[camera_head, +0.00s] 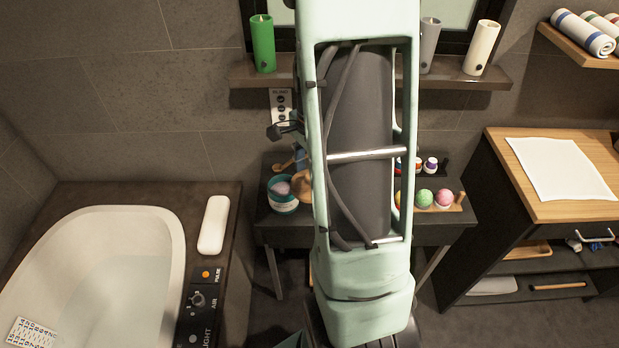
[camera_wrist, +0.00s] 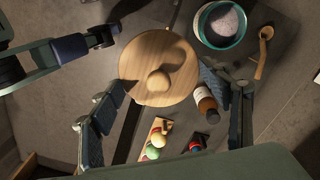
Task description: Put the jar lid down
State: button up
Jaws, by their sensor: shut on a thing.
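The jar lid (camera_wrist: 158,68) is a round light-wood disc with a knob. The lid also shows in the head view (camera_head: 302,186), partly hidden behind my arm. The jar (camera_wrist: 220,24) is teal, uncovered, and has pale contents. In the head view the jar (camera_head: 283,194) stands on the left part of the dark table, just left of the lid. The lid's exact height above the table is hard to tell.
A wooden scoop (camera_wrist: 262,52) lies beside the jar, and a brown bottle (camera_wrist: 206,104) stands near my right finger. Coloured balls (camera_head: 424,198) sit on a wooden tray at the table's right. My arm hides the table's middle. A shelf with candles (camera_head: 263,44) runs above.

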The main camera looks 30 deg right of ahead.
jog(key=shift+s+r, duration=0.15)
jog(key=shift+s, duration=0.15)
jog(key=w+a+n, duration=0.3)
jog(key=a+n, duration=0.5)
jog(key=n, duration=0.1)
jog(key=w+a+n+p, duration=0.1)
jog(key=w+a+n, duration=0.3)
jog(key=a+n, duration=0.4)
jog(key=shift+a+r+n, duration=0.4)
jog(key=shift+a+r, duration=0.05)
jog(key=shift+a, duration=0.3)
jog(key=shift+d, duration=0.15)
